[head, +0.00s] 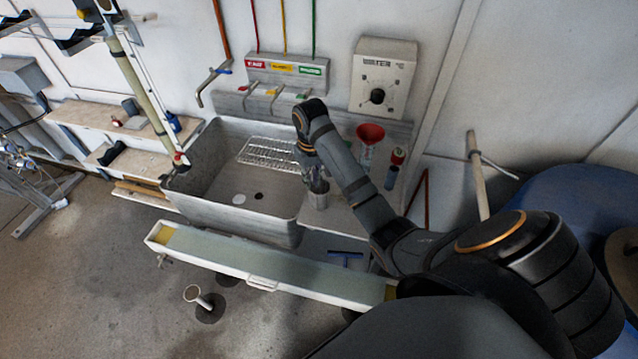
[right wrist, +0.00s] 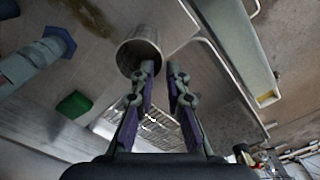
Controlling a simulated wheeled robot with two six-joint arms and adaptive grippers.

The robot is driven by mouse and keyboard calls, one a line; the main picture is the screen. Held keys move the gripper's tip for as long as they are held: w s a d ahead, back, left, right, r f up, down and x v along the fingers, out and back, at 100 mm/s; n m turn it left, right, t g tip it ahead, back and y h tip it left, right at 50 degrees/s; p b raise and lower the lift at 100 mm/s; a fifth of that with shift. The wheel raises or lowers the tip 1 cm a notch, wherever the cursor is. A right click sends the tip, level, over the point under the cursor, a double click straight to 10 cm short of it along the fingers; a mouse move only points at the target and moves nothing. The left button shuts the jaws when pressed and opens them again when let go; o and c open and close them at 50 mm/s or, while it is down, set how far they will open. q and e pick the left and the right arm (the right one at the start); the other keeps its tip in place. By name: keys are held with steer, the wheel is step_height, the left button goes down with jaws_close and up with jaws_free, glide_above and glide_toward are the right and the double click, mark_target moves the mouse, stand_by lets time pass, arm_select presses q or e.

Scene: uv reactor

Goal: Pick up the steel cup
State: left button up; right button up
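The steel cup (head: 319,197) is a small grey metal cylinder on the counter at the right of the sink in the head view. In the right wrist view the cup (right wrist: 138,42) is at the upper left, its round opening facing the camera. My right gripper (head: 316,182) is directly above the cup in the head view and hides part of it. My left gripper is not in view.
The grey sink (head: 187,187) is left of the cup, with a wire rack (head: 268,152) in it. A red funnel (head: 370,133) and bottles stand behind the cup. A long white-edged trough (head: 250,262) runs in front. A wall box (head: 381,75) hangs above.

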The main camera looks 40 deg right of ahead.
steer(key=b, duration=0.5)
glide_above(312, 206)
steer(key=f, duration=0.5)
steer(key=shift+d+f, duration=0.2)
steer(key=shift+f, duration=0.3)
steer(key=shift+w, duration=0.1)
step_height(312, 206, down, 4)
steer(key=b, duration=0.4)
steer(key=shift+a+f, duration=0.15)
steer(key=shift+f, duration=0.35)
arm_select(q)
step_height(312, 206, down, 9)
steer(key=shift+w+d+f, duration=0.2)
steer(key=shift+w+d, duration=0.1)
